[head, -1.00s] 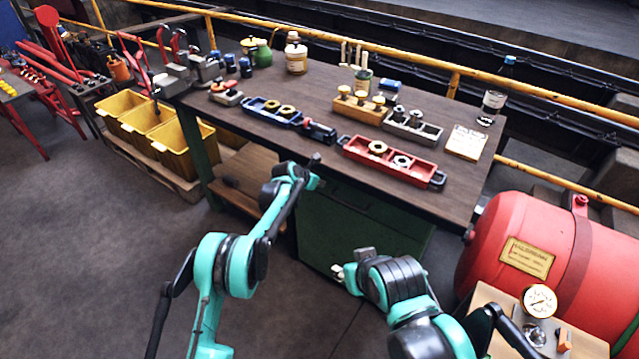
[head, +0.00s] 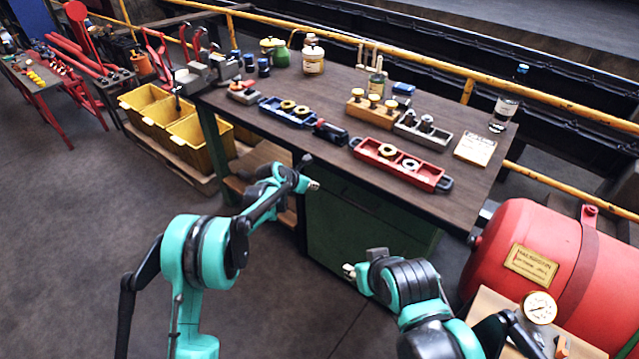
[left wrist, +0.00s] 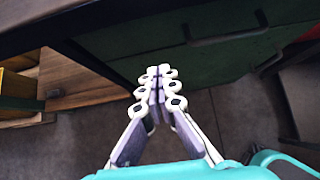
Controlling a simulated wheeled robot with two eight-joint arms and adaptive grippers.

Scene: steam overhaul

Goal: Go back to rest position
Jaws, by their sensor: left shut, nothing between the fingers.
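My left gripper (head: 312,185) is in front of the workbench's near edge, below the level of its top. In the left wrist view the left gripper (left wrist: 158,85) has its pale fingers together with nothing between them. Behind the fingers are the dark green bench drawers and the floor. My right gripper (head: 348,271) is lower, in front of the green cabinet. It is small and partly hidden by its own wrist, so I cannot tell how its fingers stand.
The workbench (head: 290,157) carries a red tray (head: 432,180), a blue tray (head: 270,103) and bottles. A red tank (head: 560,245) with a gauge (head: 539,308) stands close on the right. Yellow bins (head: 186,140) are at the left. The floor at the front left is clear.

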